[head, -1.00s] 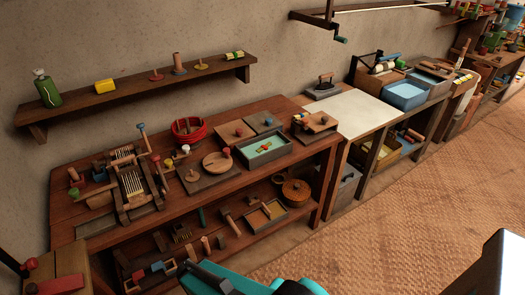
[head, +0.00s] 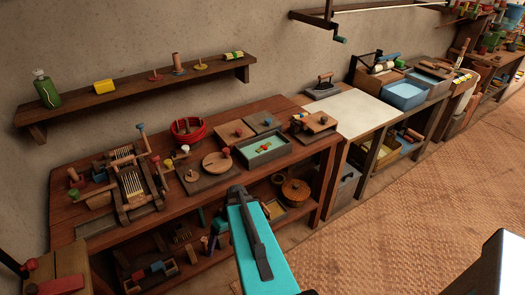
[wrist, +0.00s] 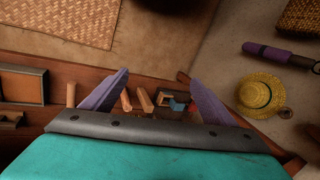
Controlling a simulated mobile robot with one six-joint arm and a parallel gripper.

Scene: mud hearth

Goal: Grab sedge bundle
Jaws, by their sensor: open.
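I cannot pick out a sedge bundle for certain. A small yellow roll with green bands (head: 234,55) lies at the right end of the wall shelf in the head view and may be a bundle. A round yellow straw-like thing (wrist: 260,94) shows at the right of the wrist view; its kind is unclear. My gripper (wrist: 160,76) is open, its two purple fingers spread with nothing held. Beyond and between them are small wooden pieces and a blue piece. My teal arm rises in front of the workbench in the head view and hides part of its lower shelf.
A pale-topped table (head: 350,113) and blue basin (head: 404,95) stand to the right. The woven floor (head: 400,220) in front is open.

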